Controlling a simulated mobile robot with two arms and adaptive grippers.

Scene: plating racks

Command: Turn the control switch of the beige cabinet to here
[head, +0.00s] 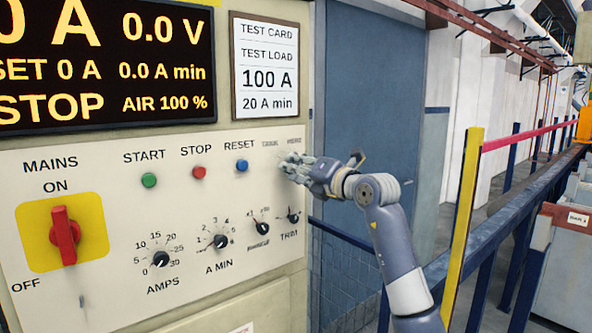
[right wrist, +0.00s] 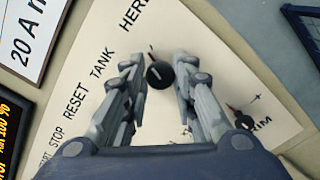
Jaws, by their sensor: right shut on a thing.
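The beige cabinet (head: 262,312) fills the left of the head view, with a pale control panel on its front. My right gripper (head: 287,165) is at the panel's upper right, just below the TANK and HERE labels, and hides the control switch there. In the right wrist view a round black switch knob (right wrist: 159,75) with a pale pointer line sits between the fingertips of my right gripper (right wrist: 158,72). The gripper is shut on this knob. The exact mark its pointer meets is hard to tell. My left gripper is not in view.
Start, stop and reset buttons (head: 242,166) lie left of the gripper. Several small dials, with the TRIM dial (head: 293,216) nearest, sit below it. A red mains switch (head: 65,235) is at far left. A blue door (head: 375,90) and a yellow post (head: 467,205) stand to the right.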

